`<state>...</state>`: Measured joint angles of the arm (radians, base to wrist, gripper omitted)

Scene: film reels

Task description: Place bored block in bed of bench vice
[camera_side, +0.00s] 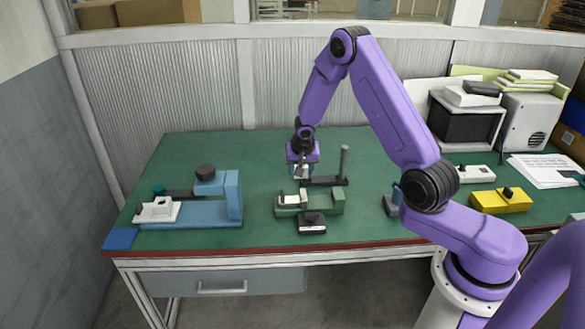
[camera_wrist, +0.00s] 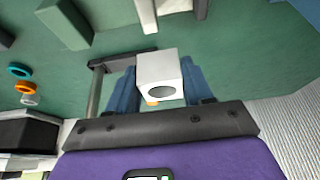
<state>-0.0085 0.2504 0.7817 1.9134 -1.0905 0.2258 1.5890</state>
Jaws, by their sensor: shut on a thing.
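The bored block (camera_wrist: 160,77) is white with a round dark hole in the face toward the wrist camera. My gripper (camera_wrist: 160,85) is shut on it, with blue fingers at both sides. In the side view my gripper (camera_side: 301,170) holds the block above the green bench top, just behind the bench vice. The bench vice (camera_side: 322,207) appears to be the low green body with a pale jaw piece near the front middle. Green and white parts at the top of the wrist view (camera_wrist: 65,22) seem to belong to it.
A dark bar with an upright grey post (camera_side: 344,162) stands close right of my gripper. A small dark box (camera_side: 312,223) sits in front of the vice. A blue machine (camera_side: 205,205) stands left and a yellow box (camera_side: 501,201) right. The back left bench is clear.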

